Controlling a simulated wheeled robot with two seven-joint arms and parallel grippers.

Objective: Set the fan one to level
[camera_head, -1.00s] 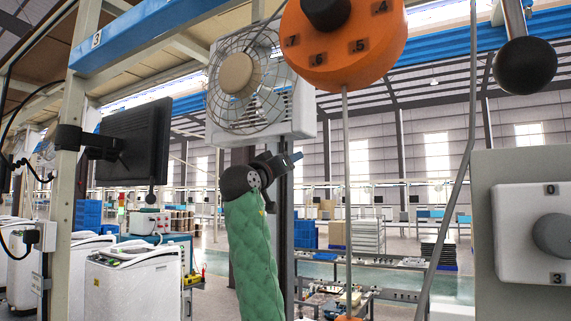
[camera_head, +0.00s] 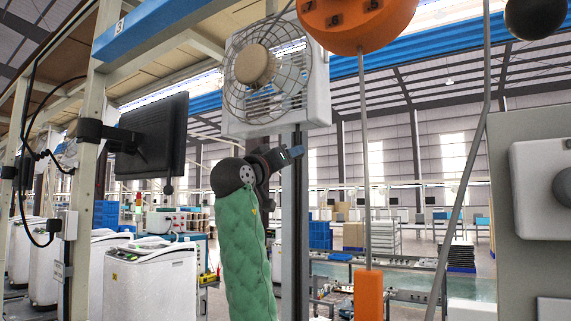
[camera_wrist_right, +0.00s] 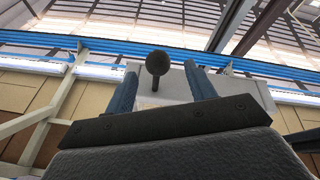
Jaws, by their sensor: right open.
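A fan (camera_head: 266,75) with a wire cage and tan hub sits in a pale housing on a dark post. A green-sleeved arm of mine rises in front of that post. Its gripper (camera_head: 285,157) is just below the fan in the picture; whether it touches anything is unclear. The right wrist view shows my right gripper (camera_wrist_right: 162,72) open, with blue fingers. A black ball knob (camera_wrist_right: 157,62) on a short stem shows between them before a pale box (camera_wrist_right: 245,92). I cannot tell whether the fingers touch it. My left gripper is not seen.
An orange numbered dial (camera_head: 358,22) is cut off at the top; an orange block (camera_head: 368,295) shows below its rod. At right are a grey panel (camera_head: 505,220) with a white knob box (camera_head: 535,165) and a black ball (camera_head: 535,18). A monitor (camera_head: 155,135) stands left.

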